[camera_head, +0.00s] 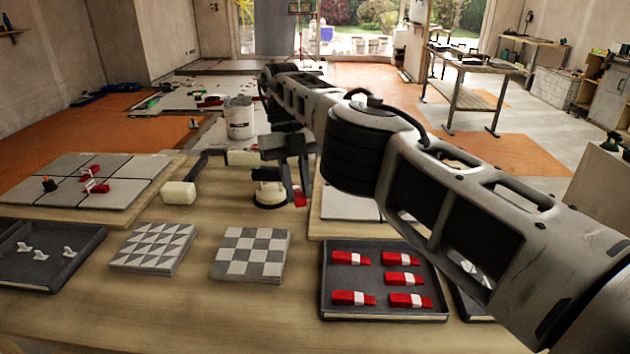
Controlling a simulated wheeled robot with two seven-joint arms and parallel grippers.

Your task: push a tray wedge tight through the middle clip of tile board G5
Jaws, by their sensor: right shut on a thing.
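My right gripper (296,188) reaches in from the right and hangs over the table's middle. It is shut on a small red wedge (300,198), which shows at its fingertips. A dark tray (326,296) at the front right holds several red wedges with white bands. A tile board (60,188) at the left has grey tiles, white clips and red wedges among them. Another tile board (346,206) lies right of the gripper, largely hidden by my right arm, so its clips do not show. No G5 label is readable. My left gripper is not in view.
A suction lifter (268,190) stands just left of the gripper, and a pale mallet (180,192) lies further left. Two patterned tile panels (250,254) lie in front. A dark tray (80,268) with white clips is at the front left. The table's front strip is clear.

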